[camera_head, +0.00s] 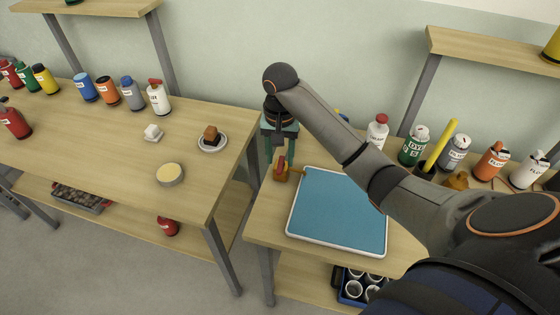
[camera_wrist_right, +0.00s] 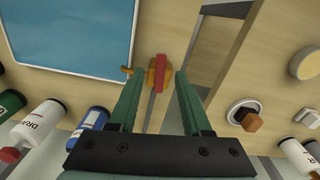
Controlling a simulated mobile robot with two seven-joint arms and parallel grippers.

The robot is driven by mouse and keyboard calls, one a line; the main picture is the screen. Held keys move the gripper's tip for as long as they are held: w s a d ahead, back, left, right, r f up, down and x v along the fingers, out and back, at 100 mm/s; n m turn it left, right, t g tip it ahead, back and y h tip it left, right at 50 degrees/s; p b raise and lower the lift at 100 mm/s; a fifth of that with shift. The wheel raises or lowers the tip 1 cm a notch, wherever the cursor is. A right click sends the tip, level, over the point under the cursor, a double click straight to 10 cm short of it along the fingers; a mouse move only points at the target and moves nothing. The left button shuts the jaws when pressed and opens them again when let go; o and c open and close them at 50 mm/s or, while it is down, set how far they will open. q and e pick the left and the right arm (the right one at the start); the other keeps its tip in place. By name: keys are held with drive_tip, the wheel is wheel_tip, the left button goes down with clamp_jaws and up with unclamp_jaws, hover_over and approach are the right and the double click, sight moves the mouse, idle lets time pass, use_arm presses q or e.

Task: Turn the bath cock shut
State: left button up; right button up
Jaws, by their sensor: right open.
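The bath cock (camera_head: 281,172) is a small brass-coloured body with a red handle on top, at the left edge of the right table. It also shows in the right wrist view (camera_wrist_right: 159,76), where its short spout points left at the blue bath (camera_head: 342,212). The red handle (camera_wrist_right: 160,72) lies roughly in line with a thin grey pipe and across the spout. My right gripper (camera_head: 281,155) points down over the cock with its green fingers open, one on each side of the handle in the wrist view. Contact cannot be seen. My left gripper is out of view.
Several bottles, including a white one with a red cap (camera_head: 377,133), stand behind the bath, partly hidden by my right arm. A gap separates the right table from the left table (camera_head: 110,165), which holds a saucer (camera_head: 212,146) and a round tin (camera_head: 170,174).

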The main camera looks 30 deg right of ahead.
sight(281, 167)
drive_tip(key=shift+f, duration=1.2)
clamp_jaws()
